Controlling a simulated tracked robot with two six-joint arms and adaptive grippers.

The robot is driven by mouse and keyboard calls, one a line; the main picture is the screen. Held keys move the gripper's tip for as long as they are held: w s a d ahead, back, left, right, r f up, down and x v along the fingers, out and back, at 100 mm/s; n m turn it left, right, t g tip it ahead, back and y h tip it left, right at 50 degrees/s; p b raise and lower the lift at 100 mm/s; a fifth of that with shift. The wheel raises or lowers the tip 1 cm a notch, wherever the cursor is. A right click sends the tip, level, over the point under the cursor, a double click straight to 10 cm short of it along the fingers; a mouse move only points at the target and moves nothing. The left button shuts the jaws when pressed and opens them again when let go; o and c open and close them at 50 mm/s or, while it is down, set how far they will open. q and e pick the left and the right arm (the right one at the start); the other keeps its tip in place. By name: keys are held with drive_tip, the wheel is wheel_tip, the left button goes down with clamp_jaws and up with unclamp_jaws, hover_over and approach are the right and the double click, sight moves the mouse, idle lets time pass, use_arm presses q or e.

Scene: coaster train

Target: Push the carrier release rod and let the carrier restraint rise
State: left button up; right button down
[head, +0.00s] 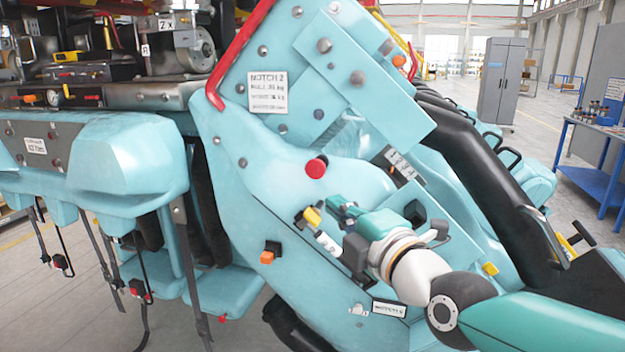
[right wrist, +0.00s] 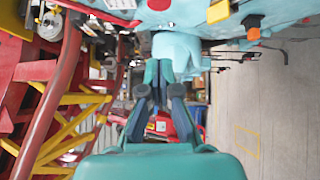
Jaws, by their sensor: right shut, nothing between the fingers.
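A short rod with a yellow end (head: 312,217) and a black part stands out from the teal carrier side; it looks like the release rod. A yellow end (right wrist: 218,12) also shows at the top of the right wrist view. My right gripper (head: 338,206) is shut and empty, just right of the rod in the head view. In the right wrist view the fingertips (right wrist: 158,72) meet, with the yellow end above and to the right; contact cannot be told. The thick black padded bar (head: 475,155) looks like part of the restraint. My left gripper is not in view.
A red knob (head: 316,167) and an orange button (head: 267,257) sit on the carrier side near my right gripper. Teal seats (head: 95,165) with hanging straps are at left. A blue workbench (head: 590,165) stands at right. Red and yellow framework (right wrist: 60,115) shows left in the wrist view.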

drive_tip(key=shift+w, duration=0.1)
drive_tip(key=p, duration=0.3)
approach(309, 171)
drive_tip(key=w+a, duration=0.1)
drive_tip(key=a, duration=0.3)
drive_tip(key=w, duration=0.2)
drive_tip(key=w+d+p, duration=0.1)
drive_tip(key=shift+w+r, duration=0.25)
drive_tip(key=shift+w, duration=0.1)
drive_tip(key=shift+w+d, duration=0.1)
drive_tip(key=shift+w, duration=0.45)
